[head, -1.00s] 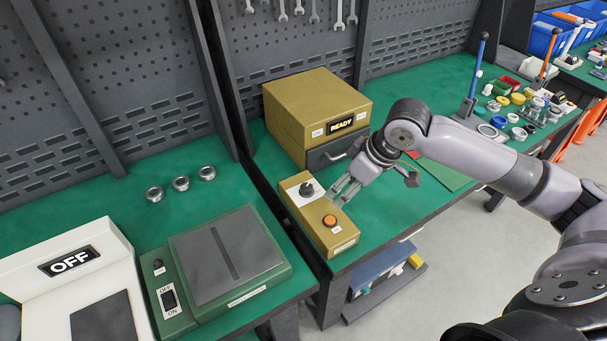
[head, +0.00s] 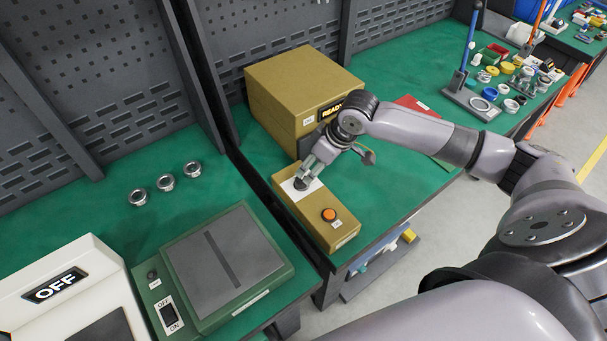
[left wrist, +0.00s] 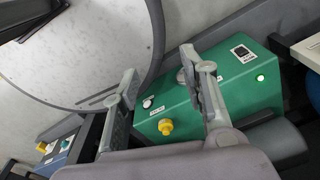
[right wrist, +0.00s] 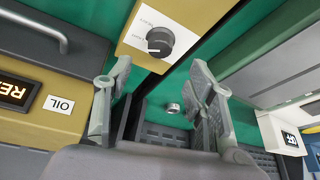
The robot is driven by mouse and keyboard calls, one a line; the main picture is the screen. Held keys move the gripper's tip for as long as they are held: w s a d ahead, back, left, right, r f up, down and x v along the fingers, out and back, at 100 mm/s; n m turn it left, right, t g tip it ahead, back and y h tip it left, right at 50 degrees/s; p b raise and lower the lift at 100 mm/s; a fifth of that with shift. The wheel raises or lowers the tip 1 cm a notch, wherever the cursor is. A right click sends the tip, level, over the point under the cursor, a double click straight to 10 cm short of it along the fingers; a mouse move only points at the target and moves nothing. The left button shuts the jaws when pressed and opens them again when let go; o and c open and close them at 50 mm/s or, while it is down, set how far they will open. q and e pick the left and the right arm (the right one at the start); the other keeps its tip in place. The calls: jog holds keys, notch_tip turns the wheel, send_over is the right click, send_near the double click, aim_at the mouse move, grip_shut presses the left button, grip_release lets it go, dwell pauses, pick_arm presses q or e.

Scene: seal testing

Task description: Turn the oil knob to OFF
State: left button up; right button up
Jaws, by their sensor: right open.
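The oil knob is a dark round knob (right wrist: 160,42) on a white plate (right wrist: 140,30). In the head view the knob (head: 300,184) sits at the back end of a long mustard box (head: 323,215) with an orange button. My right gripper (head: 308,172) is over the knob there and partly hides it. In the right wrist view the right gripper (right wrist: 157,92) has its fingers apart, with nothing between them; the knob appears beyond the fingertips, not gripped. The plate's small print is unreadable. My left gripper (left wrist: 160,82) is open and empty in the left wrist view.
A larger mustard box (head: 295,90) with a READY display (head: 329,109) stands close behind my right gripper; an OIL label (right wrist: 59,104) shows on it. A green tester (head: 228,260) is at left. Green bench surface right of the knob box is clear.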

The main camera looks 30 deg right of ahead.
aim_at(302, 180)
jog(key=x, duration=0.6)
jog(key=shift+w+f+p, duration=0.1)
jog(key=shift+f+p, duration=0.05)
jog(key=shift+p, duration=0.2)
jog(key=shift+w+a+f, duration=0.1)
jog(key=shift+w+f, duration=0.1)
jog(key=shift+f, duration=0.45)
pick_arm(q)
jog(key=shift+w+r, duration=0.6)
jog(key=shift+w, duration=0.35)
pick_arm(e)
jog(key=c, duration=1.1)
